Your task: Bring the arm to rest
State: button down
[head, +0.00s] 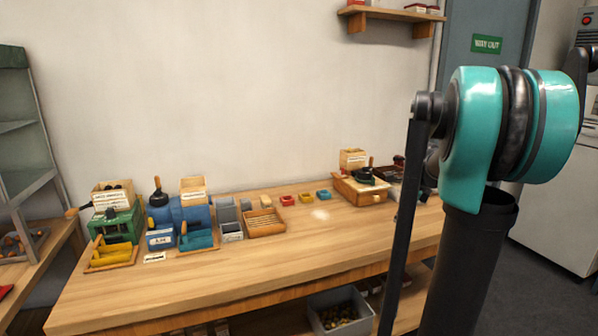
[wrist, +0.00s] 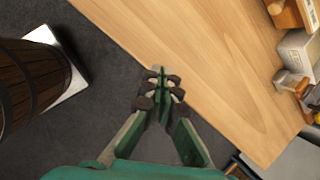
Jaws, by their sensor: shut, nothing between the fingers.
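My gripper (wrist: 160,85) shows in the wrist view, its green and dark fingers drawn together with nothing between them. It is beside the edge of the wooden table (wrist: 190,50), over the dark floor as seen from the wrist. In the head view my teal and black arm stands at the right, in front of the table (head: 330,232); the gripper itself does not show there.
A wooden barrel (wrist: 28,85) stands on a pale base at the wrist view's left. A grey crate (head: 322,305) is below. The tabletop's front is clear.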

jog(key=s+a+f+n, duration=0.4)
jog(key=s+f+n, duration=0.1)
jog(key=s+n, duration=0.3)
jog(key=s+a+f+n+h, duration=0.1)
jog(key=s+a+f+n, duration=0.4)
jog(key=s+n, duration=0.3)
jog(key=s+a+f+n, duration=0.4)
jog(key=s+f+n, duration=0.1)
jog(key=s+n, duration=0.4)
jog(key=shift+a+f, duration=0.25)
jog(key=shift+f, duration=0.1)
